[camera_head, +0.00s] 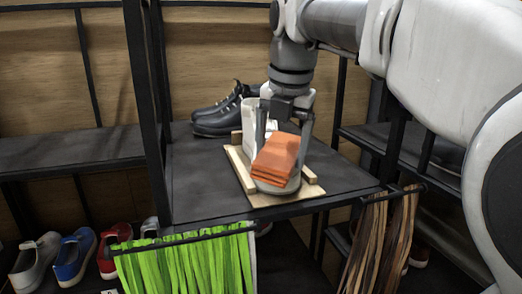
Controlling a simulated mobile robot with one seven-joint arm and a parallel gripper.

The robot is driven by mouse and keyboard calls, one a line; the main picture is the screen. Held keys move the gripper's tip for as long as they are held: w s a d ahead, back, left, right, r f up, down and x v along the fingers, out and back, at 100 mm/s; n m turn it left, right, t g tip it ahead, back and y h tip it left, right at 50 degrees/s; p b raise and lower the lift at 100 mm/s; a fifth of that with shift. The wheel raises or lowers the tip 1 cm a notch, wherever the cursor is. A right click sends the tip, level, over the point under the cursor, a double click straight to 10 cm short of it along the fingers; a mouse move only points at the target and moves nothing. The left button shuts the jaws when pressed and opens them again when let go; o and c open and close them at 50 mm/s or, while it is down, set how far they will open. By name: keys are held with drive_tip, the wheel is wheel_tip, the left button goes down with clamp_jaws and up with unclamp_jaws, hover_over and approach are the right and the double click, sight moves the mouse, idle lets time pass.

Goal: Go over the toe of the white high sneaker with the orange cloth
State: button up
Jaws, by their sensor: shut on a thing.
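The white high sneaker (249,127) stands on a small wooden tray (238,164) on the dark shelf, its toe pointing toward me. My gripper (284,150) is above the front of the sneaker, pointing down, shut on the folded orange cloth (276,158). The cloth lies over the toe area and hides most of it. A greyish rim shows just below the cloth. I cannot tell whether the cloth presses on the toe.
Black shoes (219,116) stand behind the tray on the dark shelf (193,187). Black posts (151,110) rise at the left. Green strips (190,265) and brown laces (378,245) hang at the front. Several shoes, one blue (75,256), sit lower left.

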sight(261, 151)
drive_tip(key=shift+w+d, duration=0.2)
drive_tip(key=shift+d, duration=0.55)
drive_tip(key=shift+w+d, duration=0.15)
drive_tip(key=shift+d, duration=0.6)
drive_tip(key=shift+w+d, duration=0.2)
drive_tip(key=shift+d, duration=0.55)
drive_tip(key=shift+f, duration=0.1)
drive_tip(key=shift+s+a, duration=0.35)
drive_tip(key=shift+a, duration=1)
drive_tip(key=shift+s+a, duration=0.3)
drive_tip(key=shift+a, duration=1.05)
drive_tip(key=shift+s+a, duration=0.35)
drive_tip(key=shift+a, duration=1)
drive_tip(key=shift+r, duration=0.2)
drive_tip(key=shift+v, duration=3)
